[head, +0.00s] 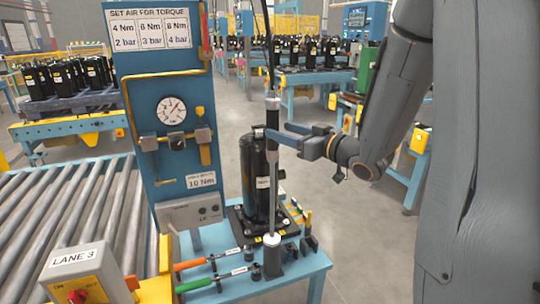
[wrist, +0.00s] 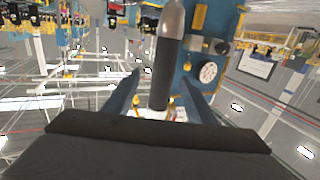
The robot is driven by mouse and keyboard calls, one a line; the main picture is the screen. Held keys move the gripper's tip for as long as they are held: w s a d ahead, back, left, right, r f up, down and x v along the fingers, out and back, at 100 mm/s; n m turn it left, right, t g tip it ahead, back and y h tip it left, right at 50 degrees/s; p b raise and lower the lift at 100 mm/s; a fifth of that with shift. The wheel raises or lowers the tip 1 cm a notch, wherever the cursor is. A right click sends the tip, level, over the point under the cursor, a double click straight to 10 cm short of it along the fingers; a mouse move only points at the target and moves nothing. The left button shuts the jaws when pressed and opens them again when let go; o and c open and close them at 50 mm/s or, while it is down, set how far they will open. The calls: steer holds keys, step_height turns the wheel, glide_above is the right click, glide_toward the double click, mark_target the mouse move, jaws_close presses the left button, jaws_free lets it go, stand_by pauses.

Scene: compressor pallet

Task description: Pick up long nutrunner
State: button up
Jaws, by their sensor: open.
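The long nutrunner (head: 272,105) stands upright, with a silver upper body, a dark grip and a long thin shaft. A cable runs up from its top. Its lower end sits at a white collar in a dark holder on the blue bench (head: 300,275). My gripper (head: 277,133) is open at the height of the dark grip, coming from the right. In the wrist view, the nutrunner (wrist: 162,75) shows between the two fingers of my gripper (wrist: 161,78), with a visible gap on each side. Part of the grip is hidden behind a finger in the head view.
A black compressor (head: 255,185) stands on the bench just behind the nutrunner. A blue panel with a gauge (head: 171,110) rises to the left. Orange-handled (head: 190,264) and green-handled (head: 193,285) wrenches lie at the front left.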

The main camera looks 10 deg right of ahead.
steer(key=shift+w+a+r+y, duration=0.2)
steer(key=shift+w+r+y, duration=0.05)
steer(key=shift+y, duration=0.15)
steer(key=shift+w+a, duration=0.2)
steer(key=shift+w, duration=0.1)
steer(key=p+x, duration=0.2)
steer(key=x, duration=0.5)
steer(key=shift+f, duration=0.15)
steer(key=shift+s, duration=0.1)
jaws_close()
stand_by(0.7)
